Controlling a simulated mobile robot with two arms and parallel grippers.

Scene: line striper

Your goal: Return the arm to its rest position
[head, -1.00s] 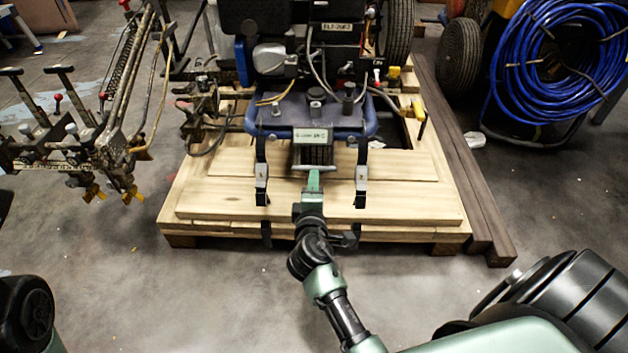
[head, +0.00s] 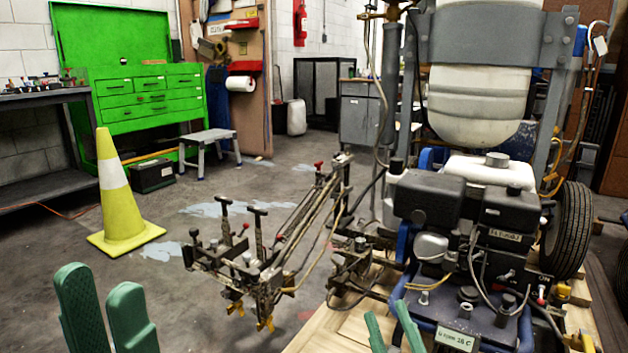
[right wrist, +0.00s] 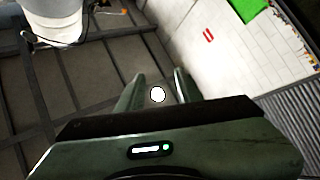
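My left gripper (head: 104,292) shows at the lower left of the head view, its two green fingers pointing up and standing apart with nothing between them. My right gripper (head: 390,322) shows at the bottom, right of centre, with two green finger ends apart, in front of the striper's lower edge in the picture. In the right wrist view the right gripper's fingers (right wrist: 157,80) are apart, with no object held. The line striper (head: 465,215), with its engine and white tank, fills the right side. The arms behind the grippers are out of view.
A yellow cone (head: 115,190) stands on the floor at left. A green tool cabinet (head: 150,98), a step stool (head: 210,143) and a dark bench (head: 45,190) are behind. The striper's side frame (head: 290,225) juts left. Floor between cone and frame is clear.

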